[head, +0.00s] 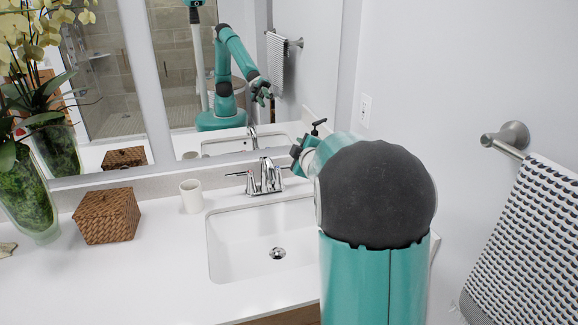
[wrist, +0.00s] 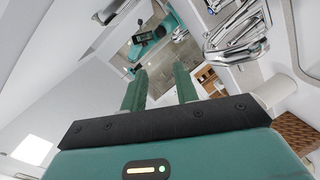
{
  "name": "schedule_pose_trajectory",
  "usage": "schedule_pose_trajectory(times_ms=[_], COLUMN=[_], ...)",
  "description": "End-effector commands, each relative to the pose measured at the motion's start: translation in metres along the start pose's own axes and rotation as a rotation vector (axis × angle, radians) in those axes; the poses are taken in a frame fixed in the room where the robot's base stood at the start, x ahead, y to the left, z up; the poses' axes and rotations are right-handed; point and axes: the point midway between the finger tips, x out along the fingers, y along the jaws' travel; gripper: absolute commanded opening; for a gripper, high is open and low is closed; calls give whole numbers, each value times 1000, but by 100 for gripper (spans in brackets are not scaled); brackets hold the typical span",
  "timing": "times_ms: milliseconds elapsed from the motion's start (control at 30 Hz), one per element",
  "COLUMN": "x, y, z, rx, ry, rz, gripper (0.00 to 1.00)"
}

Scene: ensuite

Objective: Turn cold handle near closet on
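A chrome faucet (head: 265,178) stands behind the white sink, with a lever handle on each side. The left lever (head: 237,174) points left. The right lever (head: 290,166) reaches toward my gripper (head: 298,158), which is just right of the faucet and partly hidden by my arm. In the wrist view, the two green fingers of my gripper (wrist: 160,72) are apart with nothing between them. The chrome faucet (wrist: 236,30) shows at the upper right there, off to the side of the fingers. No closet is identifiable.
The sink basin (head: 235,245) is empty. A white cup (head: 191,196), a wicker box (head: 107,216) and a glass vase (head: 30,200) with flowers stand left on the counter. A mirror (head: 300,85) rises behind. A towel (head: 530,245) hangs from a bar at right.

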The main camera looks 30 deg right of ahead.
Motion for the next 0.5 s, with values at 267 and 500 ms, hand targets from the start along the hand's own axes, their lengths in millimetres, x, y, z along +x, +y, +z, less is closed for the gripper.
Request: schedule_pose_trajectory(times_ms=[267, 500], x=[60, 76], y=[-29, -74], z=[79, 135], rx=[-283, -455], ry=[195, 379], rz=[63, 91], gripper=[30, 30])
